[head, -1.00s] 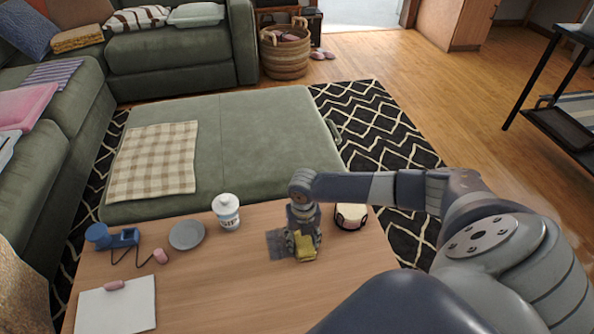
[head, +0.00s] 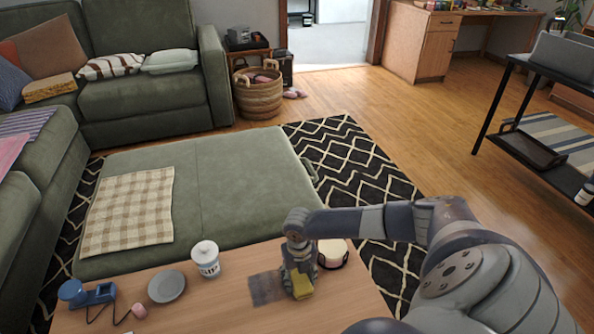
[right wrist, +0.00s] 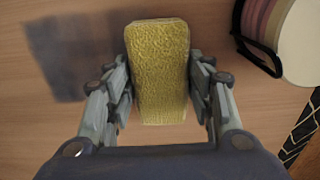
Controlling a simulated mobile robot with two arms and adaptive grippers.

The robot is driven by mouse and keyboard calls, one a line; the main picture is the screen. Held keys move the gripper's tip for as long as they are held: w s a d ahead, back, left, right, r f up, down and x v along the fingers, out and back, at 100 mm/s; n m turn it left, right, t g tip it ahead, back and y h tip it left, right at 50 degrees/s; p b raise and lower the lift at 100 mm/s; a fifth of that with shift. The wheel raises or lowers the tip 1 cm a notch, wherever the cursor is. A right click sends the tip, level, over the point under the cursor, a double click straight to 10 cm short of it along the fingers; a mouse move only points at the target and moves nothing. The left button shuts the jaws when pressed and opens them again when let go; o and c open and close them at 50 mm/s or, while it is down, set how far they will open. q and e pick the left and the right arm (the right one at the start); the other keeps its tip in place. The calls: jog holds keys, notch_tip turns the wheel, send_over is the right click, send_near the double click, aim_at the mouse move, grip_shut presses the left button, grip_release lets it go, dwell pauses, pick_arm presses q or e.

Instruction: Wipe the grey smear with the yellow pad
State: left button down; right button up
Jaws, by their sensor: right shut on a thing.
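The yellow pad (head: 302,286) is held between the fingers of my right gripper (head: 299,279), low over the wooden table. The right wrist view shows the pad (right wrist: 158,70) upright in the picture between the two fingers of the gripper (right wrist: 160,85). I cannot tell whether the pad touches the tabletop. The grey smear (head: 265,288) is a dark patch on the table just left of the gripper. My left gripper is not in view.
A white lidded jar (head: 206,259), a grey plate (head: 167,287) and a blue object (head: 88,294) stand to the left. A green ottoman (head: 230,190) lies beyond the table.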

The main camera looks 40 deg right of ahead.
aim_at(260, 289)
jog(key=shift+w+d, duration=0.2)
jog(key=shift+w, duration=0.45)
jog(key=shift+w+a, duration=0.35)
jog(key=shift+a, duration=0.35)
jog(key=shift+w+a, duration=0.35)
jog(key=shift+a, duration=0.35)
jog(key=shift+w+a, duration=0.25)
jog(key=shift+a, duration=0.4)
jog(key=shift+w+a+f, duration=0.1)
jog(key=shift+w+a, duration=0.2)
jog(key=shift+a, duration=0.35)
jog(key=shift+w+a, duration=0.3)
jog(key=shift+a, duration=0.35)
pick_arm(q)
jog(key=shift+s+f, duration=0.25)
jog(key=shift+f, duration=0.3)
pick_arm(e)
jog(key=shift+w+a, duration=0.45)
jog(key=shift+a, duration=0.4)
jog(key=shift+w+a, duration=0.45)
jog(key=shift+a, duration=0.4)
